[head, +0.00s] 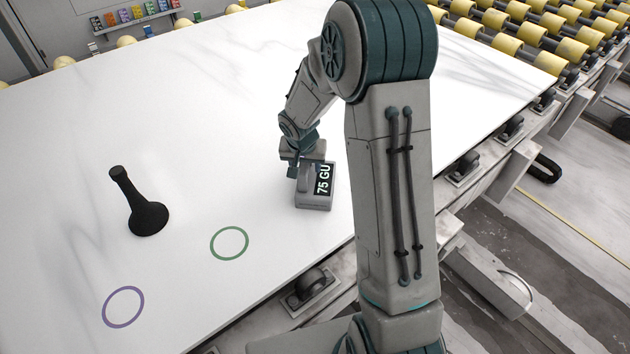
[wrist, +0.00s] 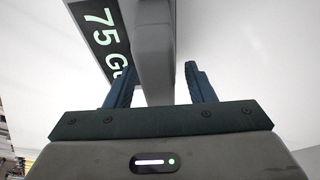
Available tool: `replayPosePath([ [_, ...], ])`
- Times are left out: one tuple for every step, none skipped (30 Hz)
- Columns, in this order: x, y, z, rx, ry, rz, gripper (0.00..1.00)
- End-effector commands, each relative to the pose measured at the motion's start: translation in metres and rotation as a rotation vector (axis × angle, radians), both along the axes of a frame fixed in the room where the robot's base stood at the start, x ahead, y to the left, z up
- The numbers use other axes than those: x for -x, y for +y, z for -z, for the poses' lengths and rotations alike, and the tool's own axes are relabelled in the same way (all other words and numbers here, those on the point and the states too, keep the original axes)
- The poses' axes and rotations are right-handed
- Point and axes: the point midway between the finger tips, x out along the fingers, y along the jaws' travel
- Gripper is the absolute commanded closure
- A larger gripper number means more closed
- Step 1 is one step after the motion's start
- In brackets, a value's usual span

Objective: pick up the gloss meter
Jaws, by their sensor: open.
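The gloss meter (head: 314,200) is a small grey box with a black display reading "75 GU", standing on the white stone slab near its front edge. My gripper (head: 303,174) is directly over it. In the wrist view, the meter's grey raised handle (wrist: 154,45) lies between the two blue fingers of my gripper (wrist: 157,82), which are apart. The display (wrist: 102,38) shows left of the handle. A gap shows beside the right finger; whether the left finger touches the handle I cannot tell.
A black flared handle-like object (head: 138,205) stands on the slab (head: 60,190) at the left. A green ring (head: 230,227) and a purple ring (head: 123,288) are marked on the slab. Yellow rollers (head: 505,45) lie beyond it. A shelf of coloured items (head: 137,17) is at the back.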

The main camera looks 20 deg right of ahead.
Motion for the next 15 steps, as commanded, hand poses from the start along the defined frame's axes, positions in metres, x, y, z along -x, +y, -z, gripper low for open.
replayPosePath([
  [-0.0001, 0.0001, -0.0001, 0.000, 0.000, 0.000, 0.51],
  [0.0000, 0.0000, -0.0002, 0.000, 0.000, 0.000, 0.51],
  [0.0000, 0.0000, -0.0002, 0.000, 0.000, 0.000, 0.54],
  [0.0000, 0.0000, -0.0002, 0.000, 0.000, 0.000, 0.62],
  [0.0000, 0.0000, -0.0002, 0.000, 0.000, 0.000, 0.70],
  [0.0000, 0.0000, -0.0003, 0.000, 0.000, 0.000, 0.81],
  [0.0001, 0.0000, -0.0003, 0.000, 0.000, 0.000, 0.90],
  [0.0001, 0.0000, -0.0003, 0.000, 0.000, 0.000, 0.98],
  [0.0000, 0.0000, -0.0003, 0.000, 0.000, 0.000, 1.00],
  [0.0001, 0.0000, -0.0003, 0.000, 0.000, 0.000, 1.00],
  [0.0001, 0.0001, -0.0004, 0.000, 0.000, 0.000, 1.00],
  [-0.0004, 0.0000, -0.0012, 0.001, -0.001, -0.001, 1.00],
  [-0.0005, 0.0001, -0.0012, 0.001, -0.001, -0.001, 1.00],
  [-0.0004, 0.0002, -0.0011, 0.001, -0.001, -0.001, 1.00],
  [-0.0004, 0.0002, -0.0011, 0.001, -0.001, -0.001, 1.00],
])
